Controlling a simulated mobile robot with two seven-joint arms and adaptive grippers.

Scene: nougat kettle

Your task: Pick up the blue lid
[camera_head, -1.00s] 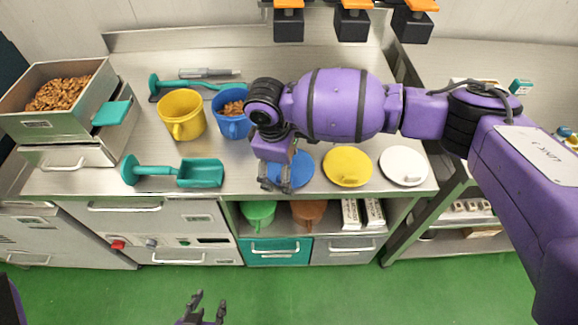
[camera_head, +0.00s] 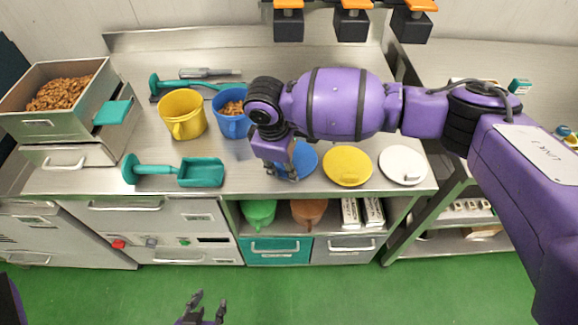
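The blue lid (camera_head: 305,158) lies on the steel counter, left of the yellow lid (camera_head: 347,165) and the white lid (camera_head: 403,164). My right gripper (camera_head: 284,176) is down at the blue lid's left side, and it and its wrist hide part of the lid. Its fingers point down at the lid. Whether they are open or shut on it is too small to tell. My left gripper (camera_head: 208,308) is low at the bottom of the view, open and empty, over the green floor and away from the counter.
A blue jug (camera_head: 232,126) with nuts and a yellow jug (camera_head: 175,128) stand left of my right wrist. Teal scoops (camera_head: 201,173) lie further left, beside a steel bin (camera_head: 90,110) of nuts. Orange-topped black fixtures (camera_head: 352,25) hang above. The counter's front edge lies just below the lids.

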